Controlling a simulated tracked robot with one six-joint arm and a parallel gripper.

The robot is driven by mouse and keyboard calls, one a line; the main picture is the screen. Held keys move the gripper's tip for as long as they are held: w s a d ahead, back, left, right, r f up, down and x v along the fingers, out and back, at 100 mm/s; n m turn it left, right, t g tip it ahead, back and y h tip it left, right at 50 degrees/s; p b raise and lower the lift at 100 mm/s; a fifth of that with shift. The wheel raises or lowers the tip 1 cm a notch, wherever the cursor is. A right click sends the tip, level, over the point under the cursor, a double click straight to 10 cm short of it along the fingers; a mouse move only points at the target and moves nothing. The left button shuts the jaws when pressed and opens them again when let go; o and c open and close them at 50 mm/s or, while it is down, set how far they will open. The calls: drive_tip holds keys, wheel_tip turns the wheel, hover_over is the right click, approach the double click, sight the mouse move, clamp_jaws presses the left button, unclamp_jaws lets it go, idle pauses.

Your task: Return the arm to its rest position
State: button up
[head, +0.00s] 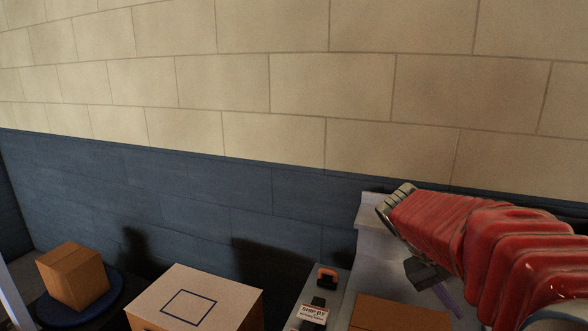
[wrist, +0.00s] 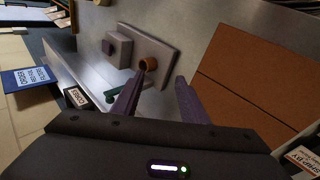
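My red-sleeved arm reaches in from the right in the head view, over the grey worktop. My gripper (wrist: 160,76) shows in the wrist view as two purple fingers, spread apart with nothing held between them. In the head view only a dark part and one purple finger (head: 447,296) show below the arm. In the wrist view, a grey fixture plate (wrist: 165,50) with a copper-coloured cylinder (wrist: 149,64) and a pale block (wrist: 119,47) lies beyond the fingertips. I cannot tell how far away it is.
A brown box (head: 405,316) lies on the worktop below my arm; it fills the right of the wrist view (wrist: 250,75). A standby sign (head: 312,314) is left of it. Further left are a box with a blue square (head: 232,297) and a carton (head: 74,275) on a blue disc (head: 112,290).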

drive_tip(key=s+a+f+n+t+y, duration=0.1)
drive_tip(key=s+a+t+y, duration=0.2)
drive_tip(key=s+a, duration=0.4)
drive_tip(key=s+a+f+n+t+y, duration=0.1)
drive_tip(key=s+a+t+y, duration=0.2)
drive_tip(key=s+a, duration=0.4)
drive_tip(key=a+y, duration=0.1)
drive_tip(key=a, duration=0.4)
drive_tip(key=shift+s+a+f+t+y, duration=0.15)
drive_tip(key=shift+a+f+t+y, duration=0.15)
drive_tip(key=shift+a+y, duration=0.1)
drive_tip(key=shift+c, duration=0.2)
